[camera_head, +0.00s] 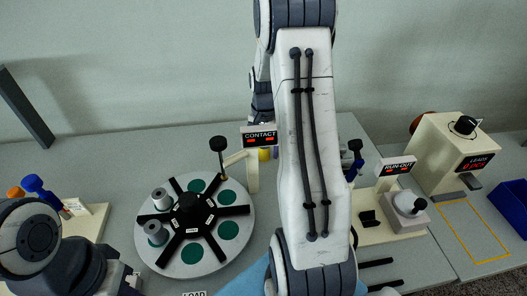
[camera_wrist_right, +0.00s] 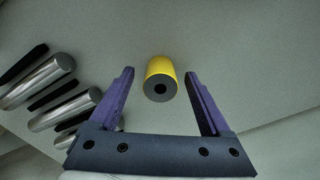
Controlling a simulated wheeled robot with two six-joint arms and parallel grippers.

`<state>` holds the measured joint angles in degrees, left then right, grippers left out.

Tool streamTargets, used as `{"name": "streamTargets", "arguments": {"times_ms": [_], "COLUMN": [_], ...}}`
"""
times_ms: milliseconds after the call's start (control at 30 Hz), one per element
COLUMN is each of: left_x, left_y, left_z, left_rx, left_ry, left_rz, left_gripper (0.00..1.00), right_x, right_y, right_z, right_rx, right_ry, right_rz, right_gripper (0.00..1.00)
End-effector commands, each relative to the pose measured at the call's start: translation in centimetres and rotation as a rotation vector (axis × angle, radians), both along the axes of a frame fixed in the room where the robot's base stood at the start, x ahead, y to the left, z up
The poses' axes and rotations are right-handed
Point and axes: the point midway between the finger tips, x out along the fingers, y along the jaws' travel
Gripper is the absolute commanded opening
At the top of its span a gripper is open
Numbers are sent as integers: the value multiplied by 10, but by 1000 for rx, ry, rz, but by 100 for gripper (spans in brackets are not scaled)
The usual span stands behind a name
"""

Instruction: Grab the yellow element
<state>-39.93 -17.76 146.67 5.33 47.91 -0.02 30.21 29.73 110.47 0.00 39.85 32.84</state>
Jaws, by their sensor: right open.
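The yellow element (camera_wrist_right: 161,68) is a short yellow cylinder with a dark grey end face and a black hole. In the right wrist view it stands between the tips of my open right gripper (camera_wrist_right: 160,76), with a gap on each side. My right gripper is mostly hidden there behind the arm. My left arm shows at the lower left, but its gripper cannot be made out.
A round turntable (camera_head: 146,225) with green spots and grey spindles stands left of my right arm. The CONTACT post (camera_head: 253,172) is close to the yellow patch. RUN-OUT (camera_head: 398,167) and LEADS (camera_head: 447,150) stations stand right. Silver cylinders (camera_wrist_right: 67,107) lie left in the wrist view.

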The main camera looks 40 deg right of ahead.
Motion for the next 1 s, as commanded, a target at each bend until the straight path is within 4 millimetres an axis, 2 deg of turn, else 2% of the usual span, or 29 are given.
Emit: {"name": "streamTargets", "arguments": {"times_ms": [100, 300, 333, 533, 833, 1000], "left_x": [0, 0, 0, 0, 0, 0], "left_y": [0, 0, 0, 0, 0, 0], "left_z": [0, 0, 0, 0, 0, 0], "left_rx": [0, 0, 0, 0, 0, 0], "left_ry": [0, 0, 0, 0, 0, 0], "left_rz": [0, 0, 0, 0, 0, 0], "left_gripper": [0, 0, 0, 0, 0, 0], "right_x": [0, 0, 0, 0, 1, 1], "right_y": [1, 0, 0, 1, 0, 0], "right_z": [-9, -9, -9, -9, -5, 19], "right_rx": [0, 0, 0, -1, -1, -4], "right_ry": [1, 0, 0, 0, -2, -7], "right_rz": [1, 1, 1, 1, 1, 1], "right_gripper": [82, 82, 78, 1, 0, 0]}}
